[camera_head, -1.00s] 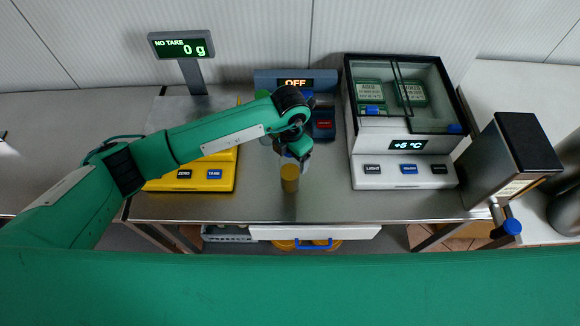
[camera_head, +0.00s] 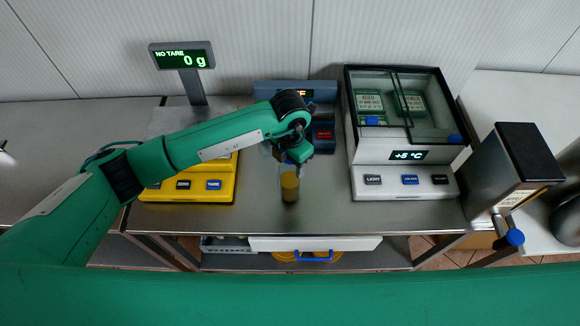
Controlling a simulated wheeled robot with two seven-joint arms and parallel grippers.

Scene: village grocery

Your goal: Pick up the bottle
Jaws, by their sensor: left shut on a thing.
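The bottle (camera_head: 289,185) is small and clear, with a yellow-brown content in its lower part. It is upright near the front middle of the steel table. My left gripper (camera_head: 291,163) is shut on the upper part of the bottle from above. The gripper hides the bottle's top. I cannot tell whether the bottle's base touches the table. My right gripper is not in view.
A yellow scale (camera_head: 187,190) with a "0 g" display (camera_head: 182,56) stands to the left. A blue device (camera_head: 323,135) is behind the gripper. A white cooling box (camera_head: 405,181) and a dark dispenser (camera_head: 512,165) stand right. The steel table (camera_head: 325,205) is clear in front.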

